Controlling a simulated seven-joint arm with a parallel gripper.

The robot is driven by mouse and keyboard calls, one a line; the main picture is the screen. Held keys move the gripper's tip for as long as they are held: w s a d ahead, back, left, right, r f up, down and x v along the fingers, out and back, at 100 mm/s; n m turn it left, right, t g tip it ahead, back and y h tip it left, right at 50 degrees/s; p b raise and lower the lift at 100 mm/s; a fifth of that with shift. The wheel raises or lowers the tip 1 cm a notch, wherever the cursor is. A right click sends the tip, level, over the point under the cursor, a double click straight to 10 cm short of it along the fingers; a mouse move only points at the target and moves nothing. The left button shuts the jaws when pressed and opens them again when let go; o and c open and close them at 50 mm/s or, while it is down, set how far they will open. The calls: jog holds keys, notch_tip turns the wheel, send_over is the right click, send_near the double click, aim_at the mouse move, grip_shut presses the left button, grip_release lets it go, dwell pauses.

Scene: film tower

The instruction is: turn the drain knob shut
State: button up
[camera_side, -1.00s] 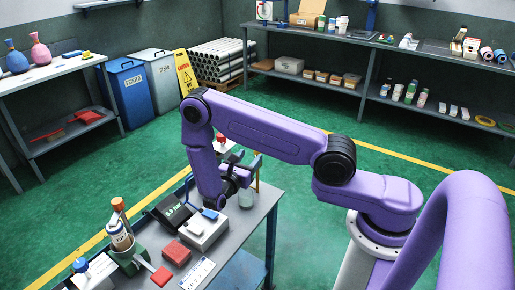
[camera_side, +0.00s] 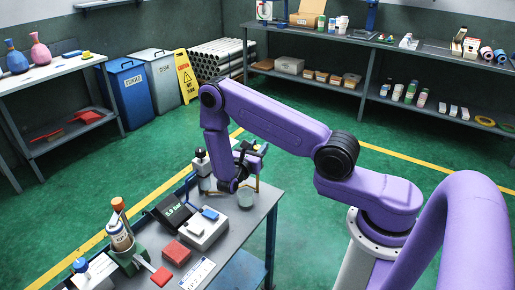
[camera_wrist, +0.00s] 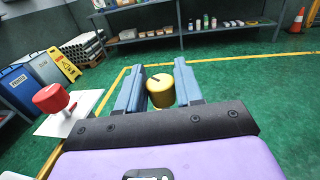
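In the wrist view a yellow round knob (camera_wrist: 160,92) with a dark mark on top shows between the two blue-grey fingers of my gripper (camera_wrist: 160,72). The fingers stand apart, one on each side of it; I see no clear grip on it. A red knob (camera_wrist: 51,98) stands on a white panel (camera_wrist: 78,113) left of the fingers. The frames do not show which knob is the drain one. In the side view my gripper (camera_side: 248,160) is over the far end of the bench, and my arm hides much of the knobs there.

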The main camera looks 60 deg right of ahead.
jog(key=shift+n+t, duration=0.3)
jog(key=shift+t, duration=0.1)
jog(key=n+t+y, duration=0.2)
jog(key=n+t, duration=0.2)
jog(key=t, duration=0.1)
jog(key=shift+t, duration=0.4)
jog(key=shift+n+t+y, duration=1.4)
jog(key=shift+t+y, duration=0.1)
jog(key=shift+t, duration=0.3)
jog(key=o, duration=0.9)
jog(key=shift+o, duration=0.2)
jog(key=shift+a, duration=0.1)
jog(key=v, duration=1.7)
jog(key=shift+s, duration=0.25)
jog(key=shift+r, duration=0.1)
